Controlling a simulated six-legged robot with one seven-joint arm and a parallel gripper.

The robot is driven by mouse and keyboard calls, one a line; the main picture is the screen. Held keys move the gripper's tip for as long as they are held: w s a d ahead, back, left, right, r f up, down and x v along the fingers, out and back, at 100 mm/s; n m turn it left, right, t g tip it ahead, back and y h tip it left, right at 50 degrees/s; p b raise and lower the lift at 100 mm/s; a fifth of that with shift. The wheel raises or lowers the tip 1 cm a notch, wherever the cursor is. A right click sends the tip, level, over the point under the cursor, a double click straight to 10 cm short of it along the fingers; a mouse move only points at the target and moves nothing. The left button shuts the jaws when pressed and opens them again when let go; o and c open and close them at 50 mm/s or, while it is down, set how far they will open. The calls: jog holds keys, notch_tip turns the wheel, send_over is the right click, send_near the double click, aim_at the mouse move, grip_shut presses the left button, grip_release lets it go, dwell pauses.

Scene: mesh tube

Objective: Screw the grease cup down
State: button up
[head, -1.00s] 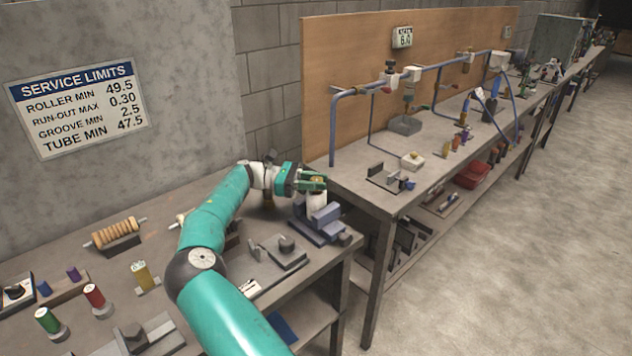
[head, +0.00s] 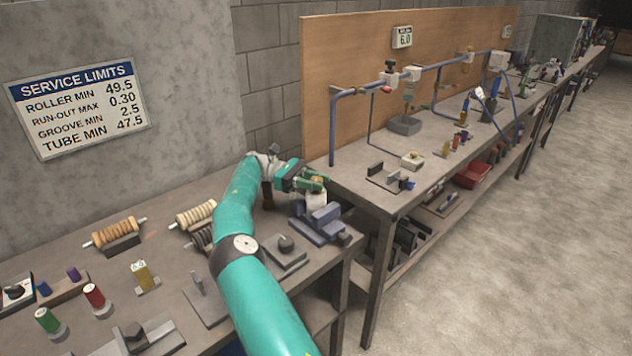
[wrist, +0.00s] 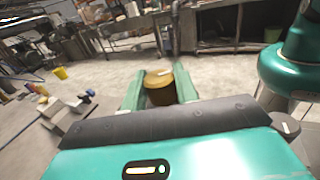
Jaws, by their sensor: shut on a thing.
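My gripper (head: 316,184) is at the right end of the near bench, above a blue-grey vise-like fixture (head: 322,222). In the wrist view its two green fingers (wrist: 160,90) are shut on the grease cup (wrist: 159,79), a round brass-coloured cap with a darker side. In the head view only a sliver of brass shows between the fingers. A pale cylindrical body (head: 316,200) stands directly below the fingers in the fixture. The joint between cup and body is hidden, so I cannot tell how far down the cup sits.
Ribbed rollers (head: 115,232) and coloured cylinders (head: 94,296) stand on the near bench at the left. A flat block with a knob (head: 286,245) lies in front of the fixture. A second bench (head: 400,195) with blue pipework (head: 350,92) stands close on the right.

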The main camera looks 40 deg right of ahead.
aim_at(316, 179)
jog(key=o, duration=0.9)
jog(key=shift+f, duration=0.2)
jog(key=shift+o, duration=0.2)
jog(key=shift+r, duration=0.1)
jog(key=shift+r, duration=0.25)
jog(key=r, duration=0.3)
jog(key=shift+s+a+r, duration=0.1)
jog(key=shift+s+a, duration=0.05)
jog(key=shift+a, duration=0.05)
jog(key=s+a+r, duration=0.7)
jog(key=s+r, duration=0.2)
jog(key=s, duration=0.2)
jog(key=shift+s+a+r, duration=0.15)
jog(key=shift+a, duration=0.1)
